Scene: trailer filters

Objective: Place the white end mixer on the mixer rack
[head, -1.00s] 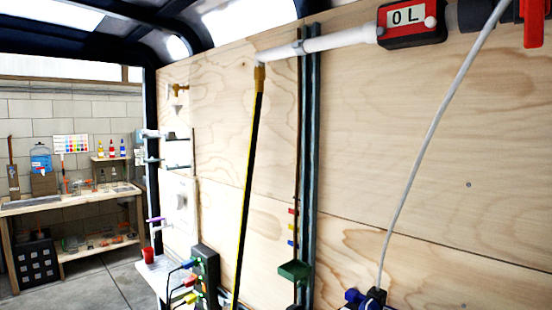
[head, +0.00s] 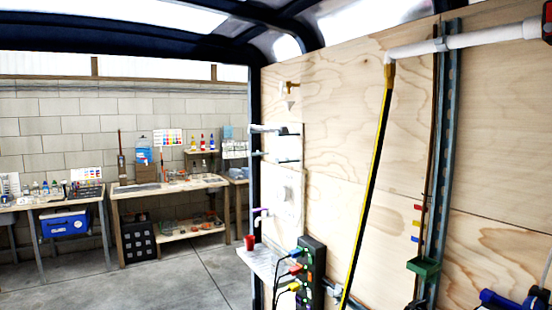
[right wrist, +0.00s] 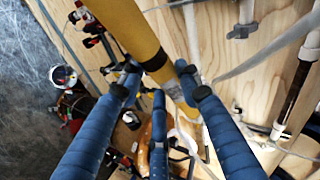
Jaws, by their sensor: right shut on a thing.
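In the right wrist view, the blue fingers of my right gripper (right wrist: 160,82) are closed around a thick yellow cylinder (right wrist: 135,30). The cylinder has a dark band, and a paler end lies past the fingers. This could be the mixer, but I cannot tell for sure that its end is white. I do not see my right gripper in the head view. My left gripper is in neither view. In the head view, a small fixture with short horizontal bars (head: 275,130) is on the far part of the plywood wall. I cannot tell whether it is the mixer rack.
A yellow-and-black hose (head: 370,180) hangs from a white pipe (head: 465,40) along the plywood wall. A metal rail with a green block (head: 424,267) stands right of it. A red cup (head: 250,242) sits on a small shelf. Workbenches (head: 170,185) stand beyond open concrete floor.

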